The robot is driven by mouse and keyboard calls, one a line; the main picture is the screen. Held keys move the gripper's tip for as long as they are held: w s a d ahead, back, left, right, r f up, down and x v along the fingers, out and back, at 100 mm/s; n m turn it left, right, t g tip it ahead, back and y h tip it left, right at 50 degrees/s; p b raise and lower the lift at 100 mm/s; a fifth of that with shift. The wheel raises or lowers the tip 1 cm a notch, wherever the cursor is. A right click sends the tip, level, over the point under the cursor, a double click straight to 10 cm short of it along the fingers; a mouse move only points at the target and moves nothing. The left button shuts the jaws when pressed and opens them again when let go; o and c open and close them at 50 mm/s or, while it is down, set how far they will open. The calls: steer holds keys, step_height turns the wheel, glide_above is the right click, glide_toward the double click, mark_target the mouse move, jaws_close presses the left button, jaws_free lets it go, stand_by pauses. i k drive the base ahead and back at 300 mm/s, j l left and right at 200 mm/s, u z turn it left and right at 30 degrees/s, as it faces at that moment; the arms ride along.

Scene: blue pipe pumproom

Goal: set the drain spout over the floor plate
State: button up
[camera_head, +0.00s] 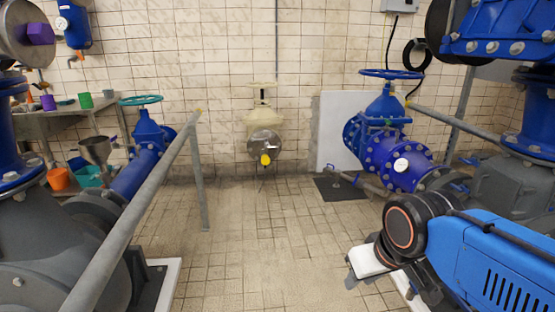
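A thin grey pipe (370,186) with small blue parts runs low beside the blue valve body at right; it may be the drain spout, but it is too small to be sure. Its left end appears above a dark flat plate (340,189) on the floor, which looks like the floor plate. I cannot tell whether they touch. A cream valve (262,121) on the back wall has a round metal face and a yellow piece (265,160) low on it. My gripper (358,274) is at lower right, well in front of the plate; its fingers are partly hidden.
A grey handrail (143,205) slants along the left, before blue pipework and a bench (60,118) with cups. A blue valve with a handwheel (390,75) stands at right, near another grey rail (455,122). The tiled floor in the middle (255,240) is clear.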

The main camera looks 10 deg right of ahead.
mark_target(328, 170)
steer(key=i+l+z, duration=0.3)
steer(key=i, duration=0.35)
steer(key=i+z, duration=0.3)
steer(key=i, duration=2.1)
steer(key=i+j+z, duration=0.1)
steer(key=i, duration=0.55)
steer(key=i+j+z, duration=0.1)
steer(key=i, duration=0.6)
